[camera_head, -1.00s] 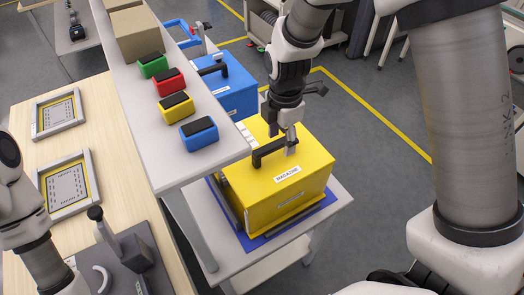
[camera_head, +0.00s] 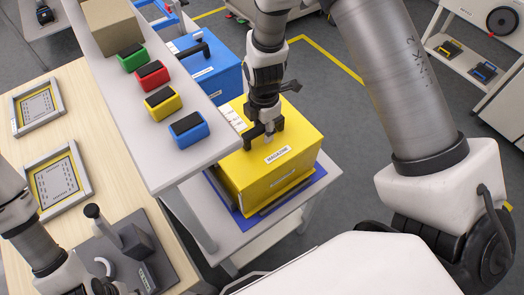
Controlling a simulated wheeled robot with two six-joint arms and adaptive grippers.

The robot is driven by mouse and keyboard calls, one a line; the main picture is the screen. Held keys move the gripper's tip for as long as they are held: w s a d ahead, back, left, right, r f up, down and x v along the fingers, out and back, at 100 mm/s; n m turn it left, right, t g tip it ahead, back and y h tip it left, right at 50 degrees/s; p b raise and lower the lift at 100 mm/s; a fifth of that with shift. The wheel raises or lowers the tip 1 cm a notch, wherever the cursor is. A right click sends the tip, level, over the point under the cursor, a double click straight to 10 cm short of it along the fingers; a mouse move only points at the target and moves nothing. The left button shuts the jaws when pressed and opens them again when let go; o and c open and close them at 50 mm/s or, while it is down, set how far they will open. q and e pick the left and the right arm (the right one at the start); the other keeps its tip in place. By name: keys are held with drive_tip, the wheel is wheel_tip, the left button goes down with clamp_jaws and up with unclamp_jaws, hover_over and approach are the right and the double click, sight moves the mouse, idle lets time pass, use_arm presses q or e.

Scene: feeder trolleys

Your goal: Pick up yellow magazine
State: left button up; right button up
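The yellow magazine (camera_head: 262,178) is a box with a dark top handle and a white label reading MAGAZINE. It sits on a blue base (camera_head: 307,184) on a grey trolley (camera_head: 228,234). My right gripper (camera_head: 268,134) is at the handle from above, and its fingers look closed on it. They hide part of the handle. The box looks level, and I see no clear gap under it. My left gripper (camera_head: 104,285) is at the bottom left edge, mostly cut off, and its fingers cannot be made out.
A blue magazine (camera_head: 212,72) stands behind the yellow one. A grey shelf (camera_head: 160,163) beside it carries blue, yellow, red and green small boxes and a cardboard box (camera_head: 110,25). A wooden table (camera_head: 75,110) with framed trays is at left. The floor to the right is open.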

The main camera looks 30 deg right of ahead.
drive_tip(key=shift+s, duration=0.15)
clamp_jaws()
drive_tip(key=shift+w, duration=0.2)
drive_tip(key=shift+r, duration=0.1)
drive_tip(key=shift+w+d+r+b, duration=0.1)
drive_tip(key=shift+w+r+b, duration=0.15)
drive_tip(key=shift+r, duration=0.2)
wheel_tip(320, 180, up, 9)
drive_tip(key=shift+s+f+b, duration=0.1)
drive_tip(key=shift+b, duration=0.95)
drive_tip(key=shift+r, duration=0.2)
